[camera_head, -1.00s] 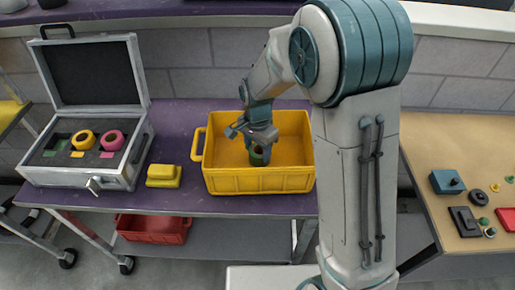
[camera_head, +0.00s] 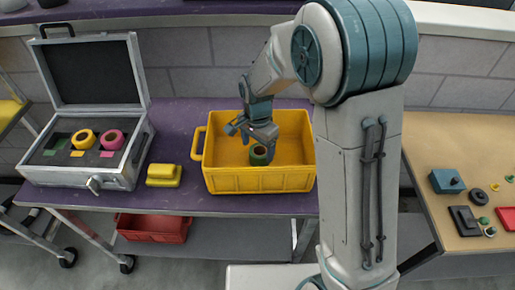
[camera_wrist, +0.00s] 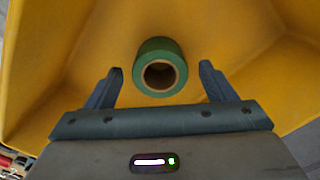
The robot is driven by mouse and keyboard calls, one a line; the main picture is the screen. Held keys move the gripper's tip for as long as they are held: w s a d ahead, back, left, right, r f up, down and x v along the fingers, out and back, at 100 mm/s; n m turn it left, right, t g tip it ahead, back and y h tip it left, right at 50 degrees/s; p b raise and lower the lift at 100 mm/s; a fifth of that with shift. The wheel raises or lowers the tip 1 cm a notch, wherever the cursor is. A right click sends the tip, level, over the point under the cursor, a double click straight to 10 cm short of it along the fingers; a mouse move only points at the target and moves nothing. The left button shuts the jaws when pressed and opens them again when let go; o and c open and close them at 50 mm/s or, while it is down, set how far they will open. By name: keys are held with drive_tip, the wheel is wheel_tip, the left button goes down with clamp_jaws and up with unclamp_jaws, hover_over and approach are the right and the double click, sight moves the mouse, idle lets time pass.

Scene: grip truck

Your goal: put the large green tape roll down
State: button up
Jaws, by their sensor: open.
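The large green tape roll (camera_head: 260,156) sits inside the yellow crate (camera_head: 260,181), on its floor near the front wall. In the wrist view the green roll (camera_wrist: 160,66) shows its brown core ring and lies just beyond my fingertips. My gripper (camera_head: 262,138) is inside the crate, above and beside the roll. In the wrist view my gripper (camera_wrist: 160,76) has its two fingers spread wide with a gap to the roll on both sides. The roll's contact with the crate floor is partly hard to see.
An open silver case (camera_head: 78,178) with a yellow roll (camera_head: 83,139) and a pink roll (camera_head: 113,139) stands at left. A yellow block (camera_head: 164,175) lies between case and crate. A tan table (camera_head: 455,160) with small parts is at right.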

wheel_tip(320, 180, up, 10)
drive_tip(key=r, duration=0.1)
drive_tip(key=s+d+r+n+t, duration=0.1)
drive_tip(key=s+d+n, duration=0.3)
drive_tip(key=s+d, duration=0.3)
drive_tip(key=s+d+r+n+t, duration=0.1)
drive_tip(key=s+d+n+t, duration=0.1)
drive_tip(key=s+d+n, duration=0.2)
drive_tip(key=shift+s+d+r+n, duration=0.35)
drive_tip(key=shift+s+d, duration=1.3)
drive_tip(key=shift+s, duration=2.35)
